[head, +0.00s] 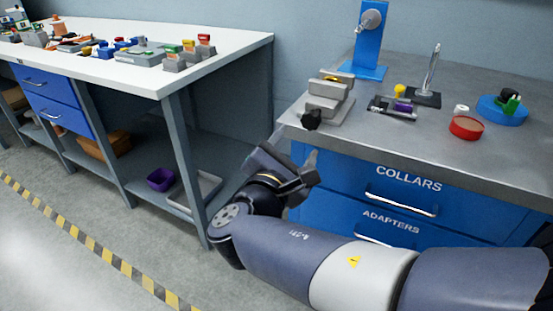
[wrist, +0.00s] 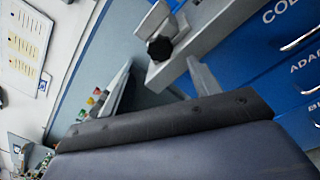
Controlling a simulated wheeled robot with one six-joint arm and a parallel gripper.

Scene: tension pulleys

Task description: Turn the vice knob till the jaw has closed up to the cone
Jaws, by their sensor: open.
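The grey vice (head: 333,97) stands at the left front corner of the steel bench top. Its black lobed knob (head: 311,119) faces the front edge, and it also shows in the wrist view (wrist: 160,48). A small yellow and dark piece (head: 332,78) shows at the top of the vice between its blocks; I cannot tell whether it is the cone or how wide the jaw gap is. My gripper (head: 294,148) is open and empty, below and slightly left of the knob in the head view, apart from it. In the wrist view the knob lies beyond the fingers.
A blue pulley stand (head: 369,45), a tray with a yellow knob (head: 399,91), a metal spindle (head: 431,75), a red ring (head: 466,127) and a blue disc (head: 502,110) stand on the bench. Blue drawers (head: 350,195) are below. A white table (head: 150,80) is left.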

